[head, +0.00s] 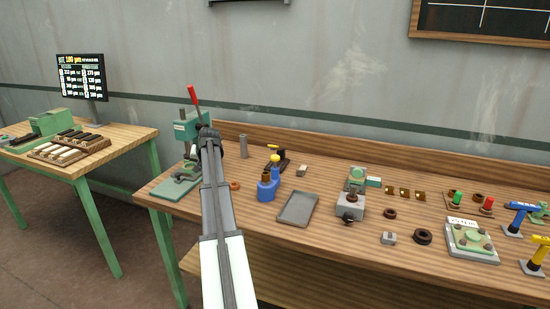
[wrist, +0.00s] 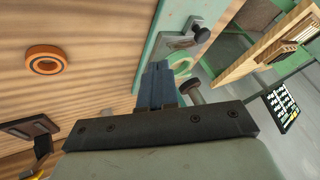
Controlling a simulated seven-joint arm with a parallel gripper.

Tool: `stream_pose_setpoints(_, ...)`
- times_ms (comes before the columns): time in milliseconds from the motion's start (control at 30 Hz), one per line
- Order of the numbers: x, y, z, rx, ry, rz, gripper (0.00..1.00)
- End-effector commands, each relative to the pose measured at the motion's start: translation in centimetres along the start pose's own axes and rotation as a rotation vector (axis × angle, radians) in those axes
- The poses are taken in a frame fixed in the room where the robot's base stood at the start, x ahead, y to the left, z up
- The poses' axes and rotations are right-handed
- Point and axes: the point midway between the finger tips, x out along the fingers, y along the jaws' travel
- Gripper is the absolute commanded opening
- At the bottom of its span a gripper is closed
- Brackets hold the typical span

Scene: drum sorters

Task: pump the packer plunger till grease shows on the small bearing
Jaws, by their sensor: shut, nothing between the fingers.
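My gripper (wrist: 158,75) is shut and empty in the wrist view, its fingertips close to a green press base with a pale green ring (wrist: 181,66) on it. I cannot tell whether they touch. In the head view my arm hides the fingers. The green press with a red lever (head: 193,96) stands there, partly behind my arm. An orange ring with a dark centre (wrist: 45,60), which may be a small bearing, lies on the bench; it also shows in the head view (head: 234,186). No grease is visible on it. I cannot tell which fixture is the packer plunger.
A blue bottle-like holder (head: 267,189) and a grey tray (head: 298,208) stand right of my arm. A grey block with a dark knob (head: 350,206), dark rings (head: 422,236) and hammers lie farther right. A side table (head: 120,140) with a screen is at left.

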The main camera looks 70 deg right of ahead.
Motion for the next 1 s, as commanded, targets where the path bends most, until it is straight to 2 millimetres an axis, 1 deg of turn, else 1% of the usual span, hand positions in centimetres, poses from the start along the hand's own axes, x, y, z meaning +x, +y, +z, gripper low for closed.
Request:
stream_pose_setpoints(33, -1.1, 1.7, -1.3, 0.014, 0.005, -0.006, 0.00)
stream_pose_setpoints(200, -4.5, 6.6, -4.3, 0.045, 0.013, -0.031, 0.00)
stream_pose_setpoints(367, -8.2, 11.2, -6.7, 0.069, 0.027, -0.056, 0.00)
stream_pose_setpoints(400, -9.1, 12.4, -7.3, 0.074, 0.031, -0.063, 0.00)
stream_pose_setpoints(600, -14.1, 18.0, -9.7, 0.095, 0.056, -0.096, 0.00)
stream_pose_setpoints(700, -16.4, 20.4, -10.7, 0.101, 0.069, -0.111, 0.00)
stream_pose_setpoints(800, -18.4, 22.4, -11.3, 0.106, 0.080, -0.124, 0.00)
stream_pose_setpoints(900, -19.9, 23.8, -11.7, 0.107, 0.089, -0.134, 0.00)
stream_pose_setpoints(1000, -20.9, 24.7, -11.9, 0.109, 0.095, -0.140, 0.00)
